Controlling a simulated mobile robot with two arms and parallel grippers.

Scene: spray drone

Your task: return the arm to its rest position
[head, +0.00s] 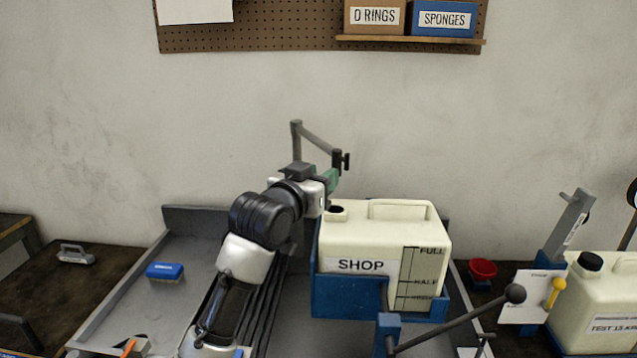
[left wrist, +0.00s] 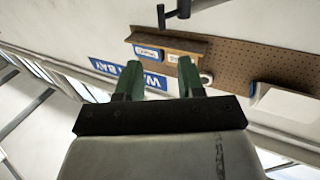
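My left arm reaches up from the bottom of the head view over the grey sink-like tray (head: 190,235). Its gripper (head: 334,183) is raised at the left of the white SHOP jug (head: 425,230), near the jug's open mouth. In the left wrist view its two green fingers (left wrist: 159,85) stand apart with nothing between them. The jug sits upright in a blue holder (head: 345,295). My right gripper is not in view.
A grey pipe with a dark handle (head: 318,140) rises just behind the gripper. A blue brush (head: 165,271) lies in the tray at left. At right are a black-knobbed lever (head: 455,322), a red cup (head: 482,270) and a second, capped jug (head: 600,305).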

